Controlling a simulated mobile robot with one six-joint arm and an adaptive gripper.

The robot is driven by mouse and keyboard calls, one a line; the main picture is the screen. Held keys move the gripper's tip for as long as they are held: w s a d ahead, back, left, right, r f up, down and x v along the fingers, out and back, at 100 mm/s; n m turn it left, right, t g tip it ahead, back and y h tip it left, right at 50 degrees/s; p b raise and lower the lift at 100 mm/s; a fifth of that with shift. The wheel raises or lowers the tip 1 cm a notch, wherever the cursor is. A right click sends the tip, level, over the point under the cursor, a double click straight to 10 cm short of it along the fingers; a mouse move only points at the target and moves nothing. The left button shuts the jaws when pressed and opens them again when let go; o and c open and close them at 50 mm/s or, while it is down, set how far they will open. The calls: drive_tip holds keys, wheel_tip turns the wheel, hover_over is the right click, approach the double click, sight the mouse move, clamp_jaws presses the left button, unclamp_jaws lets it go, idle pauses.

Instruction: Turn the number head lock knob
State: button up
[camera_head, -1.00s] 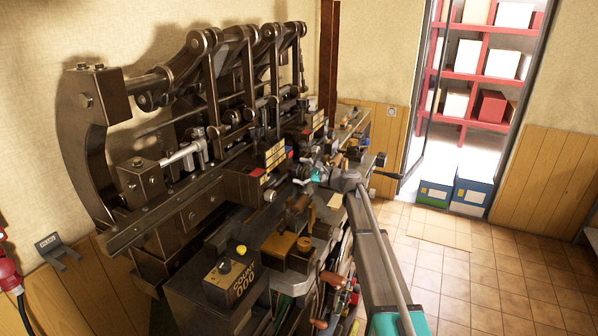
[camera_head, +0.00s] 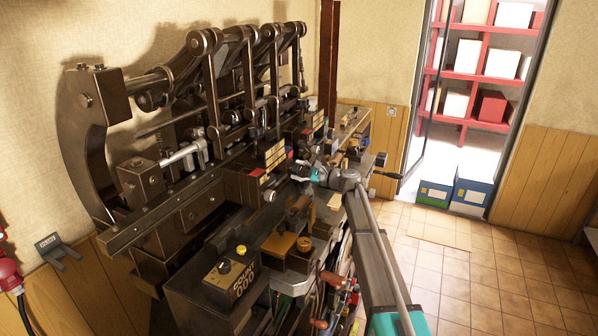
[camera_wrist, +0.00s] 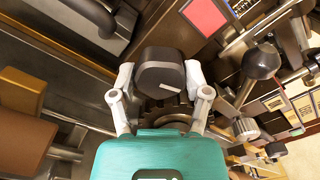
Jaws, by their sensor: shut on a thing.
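In the wrist view, a dark round knob (camera_wrist: 158,70) with a short white line on its face sits between the two grey fingers of my gripper (camera_wrist: 160,86). The fingers are shut on the knob, one on each side. The white line points to the right and slightly down. A toothed dark ring shows just below the knob. In the head view, my gripper (camera_head: 304,172) is at the middle of the machine's front, and the knob is too small and covered to make out.
A dark ball-ended lever (camera_wrist: 262,62) stands close to the right of my gripper in the wrist view. A wooden block (camera_wrist: 22,92) lies at the left. In the head view, the black count box (camera_head: 230,276) is nearer, and the tiled floor (camera_head: 480,270) at right is clear.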

drive_tip(key=shift+n, duration=0.6)
drive_tip(key=o, duration=1.1)
drive_tip(key=shift+o, duration=0.2)
drive_tip(key=v, duration=1.2)
